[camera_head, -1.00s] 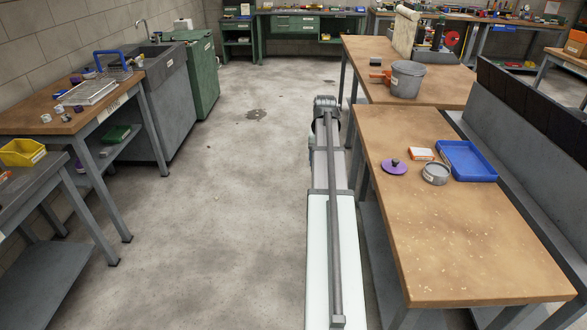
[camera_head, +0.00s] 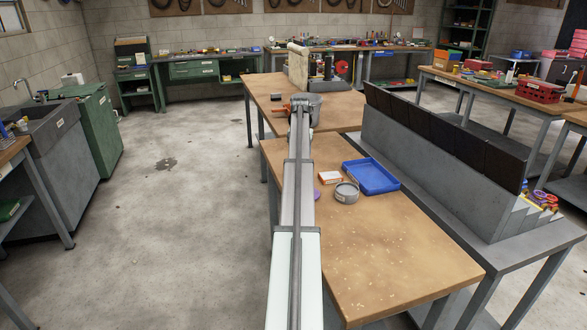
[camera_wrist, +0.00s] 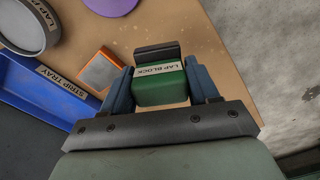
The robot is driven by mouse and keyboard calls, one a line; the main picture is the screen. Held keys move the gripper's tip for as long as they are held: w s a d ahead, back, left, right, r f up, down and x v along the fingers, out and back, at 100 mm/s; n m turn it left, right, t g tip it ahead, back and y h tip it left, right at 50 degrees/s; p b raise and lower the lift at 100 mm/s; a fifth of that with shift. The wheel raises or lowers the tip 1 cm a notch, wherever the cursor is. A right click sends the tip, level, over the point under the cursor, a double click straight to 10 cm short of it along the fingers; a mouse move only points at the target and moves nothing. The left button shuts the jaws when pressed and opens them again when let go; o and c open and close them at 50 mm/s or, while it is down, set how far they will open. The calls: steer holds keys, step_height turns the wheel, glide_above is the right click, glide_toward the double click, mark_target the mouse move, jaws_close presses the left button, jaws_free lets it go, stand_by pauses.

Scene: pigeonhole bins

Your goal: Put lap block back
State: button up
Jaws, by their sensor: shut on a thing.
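The lap block (camera_wrist: 160,96) is a green block with a pale "LAP BLOCK" label, seen in the wrist view. My gripper (camera_wrist: 160,84) is shut on it, with a blue finger on each side. A dark bar lies across the block's far end. The wooden bench (camera_wrist: 238,60) lies below. Its height above the bench is hard to tell. In the head view my arm hides the gripper and block.
On the bench (camera_head: 400,255) are a blue strip tray (camera_head: 372,177), a grey round dish (camera_head: 346,192), a white-and-orange box (camera_head: 330,177) and a partly hidden purple disc (camera_head: 317,194). Dark bins (camera_head: 450,140) line the right. The bench front is clear.

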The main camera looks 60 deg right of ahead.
steer(key=shift+w+d+r+m, duration=0.1)
steer(key=shift+w+d+m, duration=0.15)
steer(key=shift+d, duration=0.2)
steer(key=shift+w+d+r+m, duration=0.1)
steer(key=shift+w+d+m, duration=0.1)
steer(key=shift+d, duration=0.2)
steer(key=shift+a+m, duration=0.2)
steer(key=shift+m, duration=0.85)
steer(key=shift+f, duration=4)
steer(key=shift+f, duration=0.4)
steer(key=o, duration=1.1)
steer(key=o, duration=0.6)
